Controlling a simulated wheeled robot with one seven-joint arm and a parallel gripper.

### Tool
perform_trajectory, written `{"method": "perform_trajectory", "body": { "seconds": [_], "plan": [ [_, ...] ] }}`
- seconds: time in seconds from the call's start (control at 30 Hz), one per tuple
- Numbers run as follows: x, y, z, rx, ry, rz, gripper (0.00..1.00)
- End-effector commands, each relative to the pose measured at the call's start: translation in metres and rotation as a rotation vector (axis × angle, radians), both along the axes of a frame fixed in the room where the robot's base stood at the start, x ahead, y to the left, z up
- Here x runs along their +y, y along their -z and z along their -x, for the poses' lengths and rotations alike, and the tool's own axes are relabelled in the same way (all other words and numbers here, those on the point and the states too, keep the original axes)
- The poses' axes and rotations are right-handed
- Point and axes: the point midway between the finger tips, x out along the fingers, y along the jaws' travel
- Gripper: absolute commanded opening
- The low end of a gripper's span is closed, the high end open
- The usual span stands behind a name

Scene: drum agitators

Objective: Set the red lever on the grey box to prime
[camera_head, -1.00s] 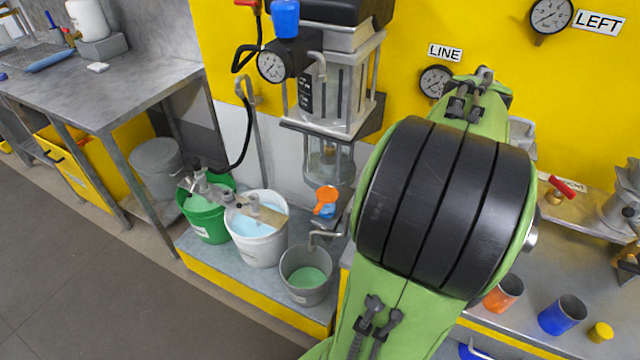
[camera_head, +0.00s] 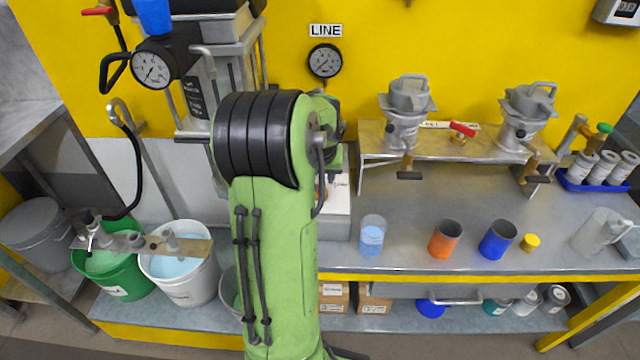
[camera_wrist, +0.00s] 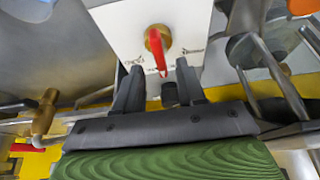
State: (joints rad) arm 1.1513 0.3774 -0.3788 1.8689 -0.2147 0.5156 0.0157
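The grey box shows in the wrist view as a pale panel (camera_wrist: 125,30) with small labels too blurred to read. Its red lever (camera_wrist: 159,50) sits on a round brass pivot and points down the picture, toward my gripper (camera_wrist: 159,82). My gripper is open, with one finger on each side of the lever's tip and a visible gap to each. I cannot tell how deep the tip reaches between them. In the head view the pale box (camera_head: 338,215) is mostly hidden behind my arm, and so are the lever and the gripper.
A second red lever (camera_head: 462,130) is on the raised shelf between two grey metal fittings. Buckets (camera_head: 180,275) stand at lower left.

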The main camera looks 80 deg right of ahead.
Motion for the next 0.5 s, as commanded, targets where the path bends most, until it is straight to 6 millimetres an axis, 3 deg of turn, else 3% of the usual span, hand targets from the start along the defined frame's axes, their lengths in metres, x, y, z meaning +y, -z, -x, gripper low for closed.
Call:
{"method": "perform_trajectory", "body": {
  "seconds": [0.03, 0.2, 0.47, 0.5],
  "plan": [
    [-0.003, 0.011, 0.000, 0.000, 0.000, -0.002, 0.39],
    [-0.010, 0.026, -0.002, -0.001, 0.001, 0.001, 0.39],
    [-0.011, 0.026, -0.003, 0.000, 0.000, 0.001, 0.39],
    [-0.011, 0.026, -0.003, 0.000, 0.000, 0.001, 0.33]
  ]
}}
